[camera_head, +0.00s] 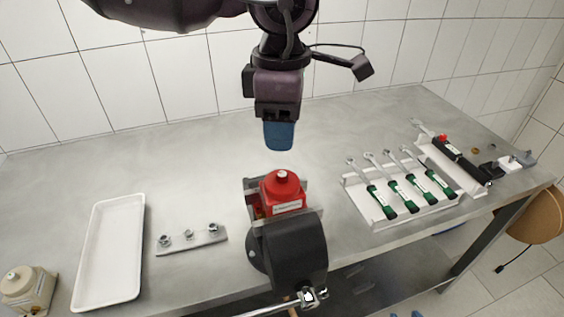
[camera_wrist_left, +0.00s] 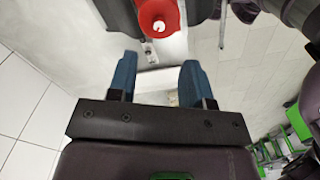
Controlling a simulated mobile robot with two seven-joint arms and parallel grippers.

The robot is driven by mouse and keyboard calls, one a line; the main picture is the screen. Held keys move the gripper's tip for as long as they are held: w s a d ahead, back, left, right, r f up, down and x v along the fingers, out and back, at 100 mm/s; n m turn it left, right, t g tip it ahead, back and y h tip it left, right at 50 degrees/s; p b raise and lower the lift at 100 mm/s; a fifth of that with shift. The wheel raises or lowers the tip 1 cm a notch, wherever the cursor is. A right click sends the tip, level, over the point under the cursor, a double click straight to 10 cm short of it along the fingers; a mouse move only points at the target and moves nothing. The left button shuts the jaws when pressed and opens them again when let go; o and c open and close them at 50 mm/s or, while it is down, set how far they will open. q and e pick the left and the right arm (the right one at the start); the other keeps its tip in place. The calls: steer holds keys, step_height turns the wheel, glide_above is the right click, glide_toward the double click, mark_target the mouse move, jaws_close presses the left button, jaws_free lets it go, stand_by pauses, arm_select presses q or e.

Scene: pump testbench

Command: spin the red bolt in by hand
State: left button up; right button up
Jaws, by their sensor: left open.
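A red pump part (camera_head: 284,192) with a white label and a small pale bolt or stud (camera_head: 281,174) on its top sits upright in the jaws of a dark vise (camera_head: 296,250). I cannot make out a separate red bolt. My left gripper (camera_head: 278,136) hangs above and slightly behind the red part, apart from it. In the left wrist view its two blue fingers (camera_wrist_left: 157,78) are spread with nothing between them. The red part (camera_wrist_left: 158,14) with its pale centre shows there beyond the fingertips, at the top edge. My right gripper is not in view.
A white tray (camera_head: 83,252), a plate with three bolts (camera_head: 192,239) and a beige pump part (camera_head: 28,290) are on the left. A white rack (camera_head: 372,207) of green-handled wrenches and a holder with a dark tool (camera_head: 462,160) are on the right. The bench behind the vise is clear.

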mark_target(282, 175)
arm_select(q)
step_height(282, 175, down, 9)
steer(key=shift+w+r, duration=0.1)
steer(key=shift+r, duration=0.1)
stand_by(0.3)
jaws_close()
